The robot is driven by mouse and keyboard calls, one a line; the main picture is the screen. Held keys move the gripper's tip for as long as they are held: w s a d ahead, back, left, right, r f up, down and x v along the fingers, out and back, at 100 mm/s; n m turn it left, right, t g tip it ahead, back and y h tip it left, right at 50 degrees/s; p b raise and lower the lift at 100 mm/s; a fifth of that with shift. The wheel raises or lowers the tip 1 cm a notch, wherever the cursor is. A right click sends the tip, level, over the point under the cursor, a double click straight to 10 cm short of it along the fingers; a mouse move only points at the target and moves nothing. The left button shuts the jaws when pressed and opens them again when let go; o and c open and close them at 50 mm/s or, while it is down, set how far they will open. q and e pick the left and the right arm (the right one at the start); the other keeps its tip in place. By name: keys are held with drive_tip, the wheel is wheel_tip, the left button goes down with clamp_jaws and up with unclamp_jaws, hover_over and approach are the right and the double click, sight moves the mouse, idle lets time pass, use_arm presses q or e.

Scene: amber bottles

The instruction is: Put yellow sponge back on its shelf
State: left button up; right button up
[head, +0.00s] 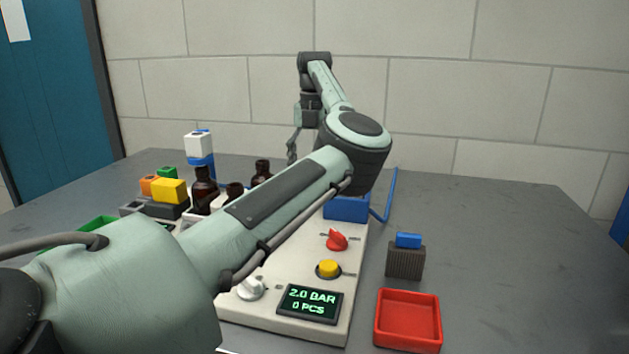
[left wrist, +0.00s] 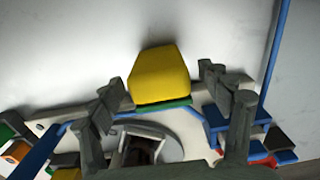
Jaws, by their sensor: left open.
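A yellow sponge (left wrist: 158,75) with a thin green layer along its lower edge shows in the left wrist view, just beyond a pale machine body. I cannot make it out in the head view. My left gripper (left wrist: 160,90) is open, with one finger on each side of the sponge in that view; I see no clear contact. In the head view my left gripper (head: 293,148) points down at the far side of the machine, partly hidden by my own arm. I cannot tell which surface is the sponge's shelf. My right gripper is in neither view.
The machine's panel (head: 300,270) has a red knob (head: 337,240) and yellow button (head: 328,269). Brown bottles (head: 204,190) and a rack with a yellow block (head: 169,191) stand left. A red tray (head: 408,318) and brush-like block (head: 405,262) lie right. A blue hose (head: 391,195) curves behind.

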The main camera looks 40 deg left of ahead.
use_arm(q)
wheel_tip(320, 180, down, 4)
drive_tip(key=shift+r, duration=0.25)
drive_tip(key=c, duration=1.1)
